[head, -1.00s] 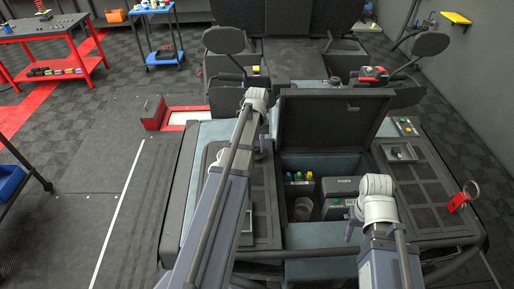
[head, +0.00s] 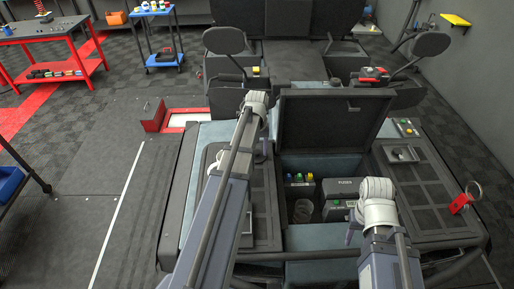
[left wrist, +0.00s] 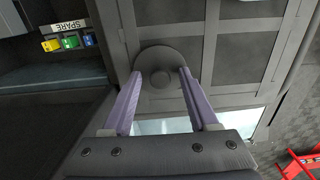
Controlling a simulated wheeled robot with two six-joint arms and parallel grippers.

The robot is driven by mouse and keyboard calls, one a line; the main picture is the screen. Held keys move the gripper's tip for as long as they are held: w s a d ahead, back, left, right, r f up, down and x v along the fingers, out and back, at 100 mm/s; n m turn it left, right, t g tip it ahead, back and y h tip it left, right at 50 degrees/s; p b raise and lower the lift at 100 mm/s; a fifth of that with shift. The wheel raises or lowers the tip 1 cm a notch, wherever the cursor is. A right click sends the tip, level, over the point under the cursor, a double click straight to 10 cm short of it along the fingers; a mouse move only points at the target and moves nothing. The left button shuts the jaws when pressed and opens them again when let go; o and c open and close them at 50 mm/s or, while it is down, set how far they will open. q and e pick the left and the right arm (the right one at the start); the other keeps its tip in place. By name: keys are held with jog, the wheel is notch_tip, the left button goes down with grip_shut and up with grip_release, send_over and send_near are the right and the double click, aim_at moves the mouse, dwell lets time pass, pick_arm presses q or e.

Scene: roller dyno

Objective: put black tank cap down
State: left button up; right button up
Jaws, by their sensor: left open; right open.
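The fingers stand apart, and I cannot tell whether either touches the cap's rim. In the head view my left gripper (head: 262,148) is over the deck left of the open compartment, and the cap is hidden there. My right gripper (head: 350,237) is partly hidden by its wrist, at the right side of the compartment.
The open compartment has a raised lid (head: 333,118). Inside are a fuse box (head: 341,188), a clear cup (head: 302,210) and several coloured caps (head: 299,177). A red key tag (head: 459,203) sits on the right deck. A red tool table (head: 50,68) stands far left.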

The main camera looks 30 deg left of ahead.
aim_at(257, 151)
pick_arm(q)
jog(key=shift+r, duration=0.1)
pick_arm(e)
jog(key=shift+r, duration=0.1)
pick_arm(q)
notch_tip(257, 151, up, 13)
jog(key=p, duration=1.3)
pick_arm(e)
notch_tip(257, 151, up, 13)
